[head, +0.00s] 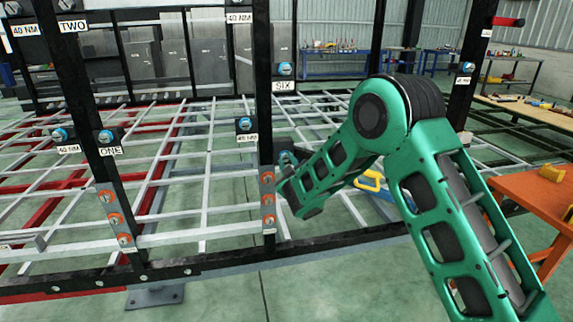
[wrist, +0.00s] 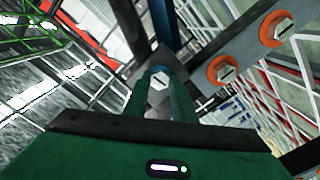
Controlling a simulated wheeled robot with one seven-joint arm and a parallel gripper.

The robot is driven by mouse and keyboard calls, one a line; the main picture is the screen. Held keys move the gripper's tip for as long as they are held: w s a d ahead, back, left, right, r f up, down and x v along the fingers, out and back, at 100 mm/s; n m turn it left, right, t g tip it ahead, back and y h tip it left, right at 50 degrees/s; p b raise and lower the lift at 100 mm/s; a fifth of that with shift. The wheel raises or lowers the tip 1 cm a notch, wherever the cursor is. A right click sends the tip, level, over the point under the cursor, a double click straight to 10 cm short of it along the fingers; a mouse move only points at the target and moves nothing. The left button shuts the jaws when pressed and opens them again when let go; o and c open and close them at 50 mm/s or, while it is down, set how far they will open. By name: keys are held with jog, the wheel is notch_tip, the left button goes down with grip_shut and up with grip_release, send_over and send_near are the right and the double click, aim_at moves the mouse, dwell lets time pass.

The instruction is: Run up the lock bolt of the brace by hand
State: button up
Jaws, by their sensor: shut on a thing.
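In the wrist view, a hex-headed bolt (wrist: 158,84) with a blue ring sits between the two green fingers of my gripper (wrist: 158,92). The fingers are shut on its head, and the bolt sits against a dark plate. A blue bar rises behind it. In the head view, my gripper (head: 288,176) is beside the dark upright post, right of its grey plate with orange washers (head: 268,202). My green arm partly hides that area, so the bolt's thread and seating cannot be seen.
Bolts with orange washers (wrist: 223,70) sit close to the right of my fingers. Other posts carry blue-ringed bolts, such as the one by label ONE (head: 106,137). A low black rail (head: 215,262) crosses in front. An orange table (head: 535,195) stands at right.

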jog(key=m, duration=0.6)
jog(key=shift+d+f, duration=0.1)
jog(key=shift+f, duration=0.15)
jog(key=m, duration=0.4)
jog(key=shift+m, duration=1.6)
jog(key=shift+r, duration=0.1)
jog(key=o, duration=1.1)
jog(key=shift+c, duration=0.2)
jog(key=shift+r, duration=0.1)
jog(key=v, duration=1)
jog(key=shift+s, duration=0.2)
